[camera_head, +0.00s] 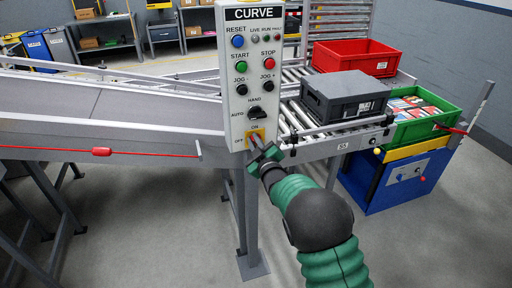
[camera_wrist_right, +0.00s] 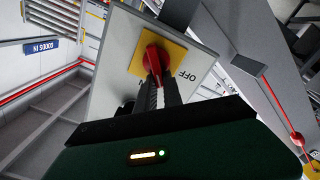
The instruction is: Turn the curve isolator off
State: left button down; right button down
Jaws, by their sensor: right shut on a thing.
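The curve isolator is a red rotary handle on a yellow plate at the bottom of the grey CURVE control panel (camera_head: 252,85). In the head view its yellow plate (camera_head: 249,137) shows beside ON and OFF labels. In the right wrist view the red handle (camera_wrist_right: 153,58) sits on the yellow plate (camera_wrist_right: 176,50), with the OFF label beside it. My right gripper (camera_head: 262,150) is at the handle, its fingers (camera_wrist_right: 157,88) shut on it. The fingers hide part of the handle, so its exact angle is hard to tell. My left gripper is not in view.
Above the isolator are a black selector (camera_head: 255,112) and several push buttons. A conveyor (camera_head: 110,110) with a red pull cord (camera_head: 101,151) runs left. A grey crate (camera_head: 343,97), red crate (camera_head: 356,58) and green crate (camera_head: 420,110) stand right. Floor in front is clear.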

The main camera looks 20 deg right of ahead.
jog(key=shift+a+f+n+b, duration=0.2)
jog(key=shift+f+n+b, duration=0.2)
jog(key=shift+n+b, duration=1.1)
jog(key=shift+a+f+n+b, duration=0.2)
jog(key=shift+f+n+b, duration=0.25)
jog(key=shift+n+b, duration=1)
jog(key=shift+a+f+n+b, duration=0.3)
jog(key=shift+n+b, duration=0.5)
jog(key=shift+n, duration=1.35)
jog(key=shift+d+f, duration=0.1)
jog(key=shift+f, duration=0.1)
jog(key=c, duration=1.6)
grip_release()
jog(key=shift+s, duration=0.1)
jog(key=shift+c, duration=0.2)
jog(key=shift+o, duration=0.8)
jog(key=shift+r, duration=0.15)
jog(key=shift+r, duration=0.1)
